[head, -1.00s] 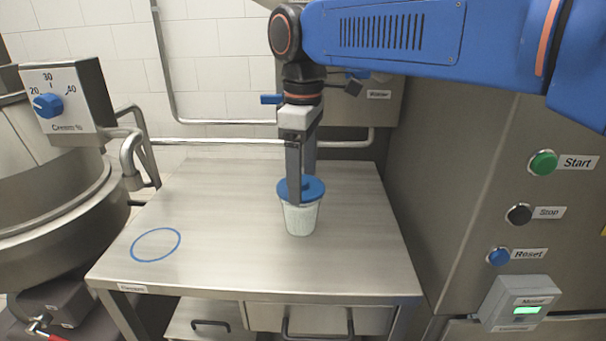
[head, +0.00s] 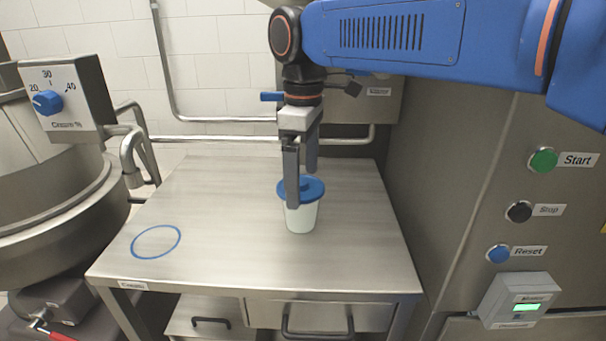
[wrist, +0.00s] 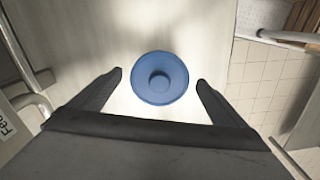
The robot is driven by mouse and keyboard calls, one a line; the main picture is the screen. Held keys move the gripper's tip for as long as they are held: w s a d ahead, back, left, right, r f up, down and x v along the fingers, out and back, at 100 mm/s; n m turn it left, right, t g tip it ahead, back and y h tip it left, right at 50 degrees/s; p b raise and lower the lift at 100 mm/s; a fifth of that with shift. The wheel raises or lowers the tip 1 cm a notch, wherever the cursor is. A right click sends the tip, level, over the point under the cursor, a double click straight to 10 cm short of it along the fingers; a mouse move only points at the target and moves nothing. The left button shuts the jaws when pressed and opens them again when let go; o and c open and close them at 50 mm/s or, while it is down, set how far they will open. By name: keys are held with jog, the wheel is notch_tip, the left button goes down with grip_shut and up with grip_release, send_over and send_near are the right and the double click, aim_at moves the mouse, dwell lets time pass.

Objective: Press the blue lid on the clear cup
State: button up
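The blue lid (head: 313,187) sits on top of the cup (head: 301,217), which stands upright on the steel table. The cup's wall looks white and opaque in the head view. In the wrist view the lid (wrist: 160,78) is a blue disc with a round knob in its middle, and it hides the cup below. My gripper (head: 302,188) points straight down over the lid. Its fingers (wrist: 159,82) are spread wide, one on each side of the lid, with gaps to its rim. In the head view the near finger covers part of the lid and cup.
A blue ring (head: 156,241) is marked on the bare left part of the steel table (head: 225,205). A large steel vessel (head: 50,215) stands at the left. A steel cabinet (head: 470,190) with Start, Stop and Reset buttons bounds the right side.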

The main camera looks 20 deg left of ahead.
notch_tip(320, 180, up, 17)
jog(key=shift+r, duration=0.2)
dwell(0.6)
